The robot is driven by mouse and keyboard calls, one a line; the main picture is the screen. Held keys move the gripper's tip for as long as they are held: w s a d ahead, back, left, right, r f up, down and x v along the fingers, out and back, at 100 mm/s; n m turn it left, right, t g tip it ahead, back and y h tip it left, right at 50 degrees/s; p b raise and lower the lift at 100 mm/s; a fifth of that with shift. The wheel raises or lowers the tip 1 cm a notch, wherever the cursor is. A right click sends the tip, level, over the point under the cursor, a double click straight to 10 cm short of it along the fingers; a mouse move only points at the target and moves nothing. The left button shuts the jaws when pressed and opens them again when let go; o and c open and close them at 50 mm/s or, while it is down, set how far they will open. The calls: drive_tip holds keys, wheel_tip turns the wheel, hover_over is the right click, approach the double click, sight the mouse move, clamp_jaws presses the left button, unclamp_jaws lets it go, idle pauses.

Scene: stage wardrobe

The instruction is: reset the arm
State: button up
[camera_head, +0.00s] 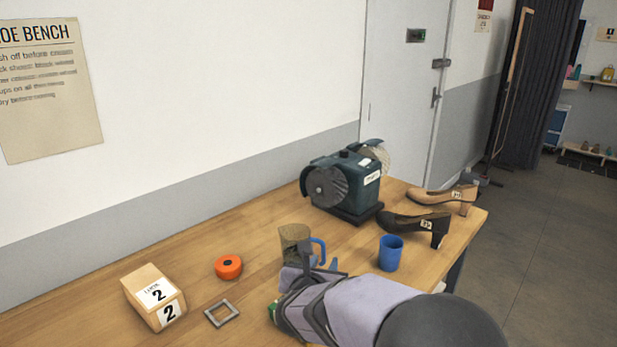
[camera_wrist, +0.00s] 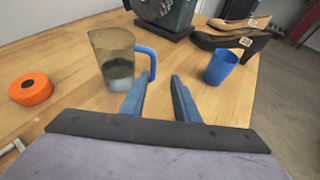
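My gripper (camera_wrist: 160,92) shows in the wrist view with its two blue fingers apart and nothing between them. In the head view my gripper (camera_head: 322,266) is low over the wooden bench, beside a smoky see-through jug with a blue handle (camera_head: 293,240). The jug (camera_wrist: 112,62) stands upright just beyond and left of the fingers, with some liquid or dark content in its lower part. A blue cup (camera_head: 390,253) stands upright to the right of the fingers, and it also shows in the wrist view (camera_wrist: 220,67). I cannot tell whether a finger touches the jug handle.
A dark green bench grinder (camera_head: 345,185) stands at the back. A black heeled shoe (camera_head: 412,225) and a tan one (camera_head: 445,197) lie near the right bench edge. A round orange object (camera_head: 229,267), a grey square frame (camera_head: 221,313) and a numbered wooden block (camera_head: 150,295) lie left.

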drive_tip(key=s+d+m+g, duration=0.1)
drive_tip(key=d+m, duration=0.1)
drive_tip(key=s+d+m+g+h+p, duration=0.1)
drive_tip(key=s+d+m, duration=0.1)
drive_tip(key=d, duration=0.1)
drive_tip(key=s+d+m+g+h+p, duration=0.1)
drive_tip(key=d+m, duration=0.1)
drive_tip(key=d, duration=0.1)
drive_tip(key=shift+s+d+f+m, duration=0.15)
drive_tip(key=shift+s+f+m, duration=0.1)
drive_tip(key=shift+s+m, duration=0.1)
drive_tip(key=s+d+f+m+g+p, duration=0.25)
drive_tip(key=s+d+m+g, duration=0.25)
drive_tip(key=s+d+m, duration=0.35)
drive_tip(key=s+a+m+g+y+p, duration=0.2)
drive_tip(key=s+a+m+p, duration=0.1)
drive_tip(key=s+m, duration=0.6)
drive_tip(key=s+a+m+g+y+p, duration=0.2)
drive_tip(key=s+a+m+y+p, duration=0.1)
drive_tip(key=s+m, duration=0.5)
drive_tip(key=shift+s+a+m+g, duration=0.25)
drive_tip(key=shift+s+m+g, duration=0.15)
drive_tip(key=shift+m, duration=0.1)
